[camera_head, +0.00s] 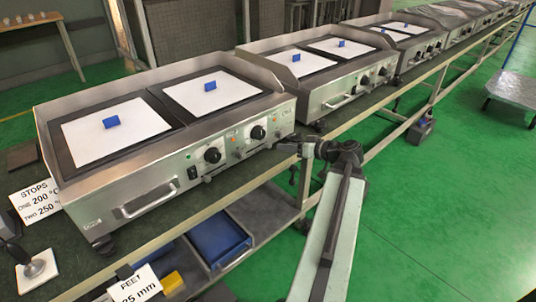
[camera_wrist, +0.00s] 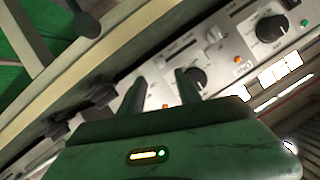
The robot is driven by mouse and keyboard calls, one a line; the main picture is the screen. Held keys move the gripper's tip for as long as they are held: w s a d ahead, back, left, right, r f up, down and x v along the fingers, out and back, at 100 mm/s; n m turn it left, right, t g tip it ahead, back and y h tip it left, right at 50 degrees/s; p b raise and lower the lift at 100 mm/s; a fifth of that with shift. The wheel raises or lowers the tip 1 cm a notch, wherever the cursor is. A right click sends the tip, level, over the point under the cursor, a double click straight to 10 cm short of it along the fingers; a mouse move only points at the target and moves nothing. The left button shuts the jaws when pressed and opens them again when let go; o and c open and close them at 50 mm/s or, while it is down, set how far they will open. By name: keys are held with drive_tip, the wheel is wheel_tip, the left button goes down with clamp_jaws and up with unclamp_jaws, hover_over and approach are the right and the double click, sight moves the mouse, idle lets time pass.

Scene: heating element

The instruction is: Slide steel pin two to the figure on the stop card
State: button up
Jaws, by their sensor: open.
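The stop card (camera_head: 38,203) lies at the left end of the near griddle (camera_head: 135,190) in the head view. It reads STOPS, ONE 200 °C, TWO 250 °C. The griddle's front panel has two black knobs, left (camera_head: 212,155) and right (camera_head: 258,132). In the wrist view, the panel shows one black knob (camera_wrist: 196,78) near my fingers and another (camera_wrist: 272,27) at upper right. A small pale piece (camera_wrist: 213,34) sits by a slot between them; I cannot tell whether it is steel pin two. My gripper (camera_wrist: 160,78) is open before the panel, with nothing visible between its fingers.
Two white plates with blue blocks lie on the near griddle. More griddles (camera_head: 320,65) line the bench to the right. A card reading FEET (camera_head: 135,285), a blue bin (camera_head: 218,240) and a yellow block (camera_head: 172,282) are below. The green floor at right is mostly clear.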

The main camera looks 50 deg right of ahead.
sight(269, 145)
drive_tip(key=b+x, duration=0.2)
drive_tip(key=x, duration=0.6)
drive_tip(key=shift+a+r+b, duration=0.1)
drive_tip(key=shift+b, duration=0.2)
clamp_jaws()
idle(1.0)
